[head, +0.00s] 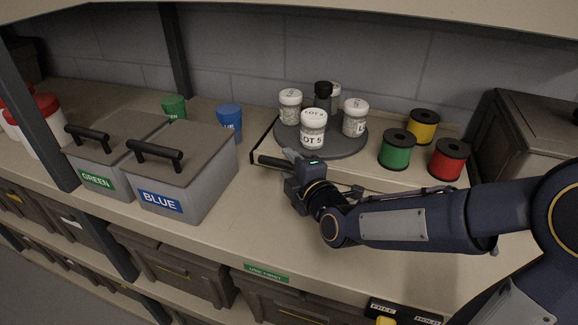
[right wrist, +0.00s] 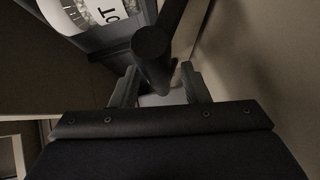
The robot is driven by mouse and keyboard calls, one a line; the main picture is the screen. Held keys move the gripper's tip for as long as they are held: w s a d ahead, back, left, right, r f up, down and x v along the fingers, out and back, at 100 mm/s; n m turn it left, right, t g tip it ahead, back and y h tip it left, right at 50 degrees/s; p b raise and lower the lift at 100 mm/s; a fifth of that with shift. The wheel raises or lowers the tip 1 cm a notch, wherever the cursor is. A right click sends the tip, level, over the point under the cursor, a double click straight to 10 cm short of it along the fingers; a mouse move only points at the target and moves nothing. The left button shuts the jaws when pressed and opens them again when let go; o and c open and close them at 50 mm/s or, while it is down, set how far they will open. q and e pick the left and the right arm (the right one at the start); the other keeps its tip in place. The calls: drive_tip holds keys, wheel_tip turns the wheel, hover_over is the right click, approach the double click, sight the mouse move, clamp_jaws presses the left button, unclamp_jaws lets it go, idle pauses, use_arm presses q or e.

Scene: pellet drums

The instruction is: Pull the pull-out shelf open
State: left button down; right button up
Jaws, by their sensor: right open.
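The pull-out shelf (head: 385,172) is a thin pale board on the worktop, with a dark front edge at its left end. A black bar handle (head: 272,162) runs along its front left. My right gripper (head: 292,160) is at the right part of this handle. In the right wrist view, the black handle bar (right wrist: 152,48) reaches between the two open fingers (right wrist: 160,88). There is no visible grip on it, and contact is hard to tell. My left gripper is not in view.
A round grey turntable (head: 348,147) on the shelf carries several white-lidded jars and a dark one. Green (head: 397,150), red (head: 448,160) and yellow (head: 424,126) spools stand to the right. Lidded bins labelled GREEN (head: 98,180) and BLUE (head: 162,201) stand left. The worktop before the shelf is clear.

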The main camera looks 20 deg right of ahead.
drive_tip(key=shift+w+a, duration=0.1)
drive_tip(key=shift+w, duration=0.25)
clamp_jaws()
drive_tip(key=shift+s+f, duration=0.1)
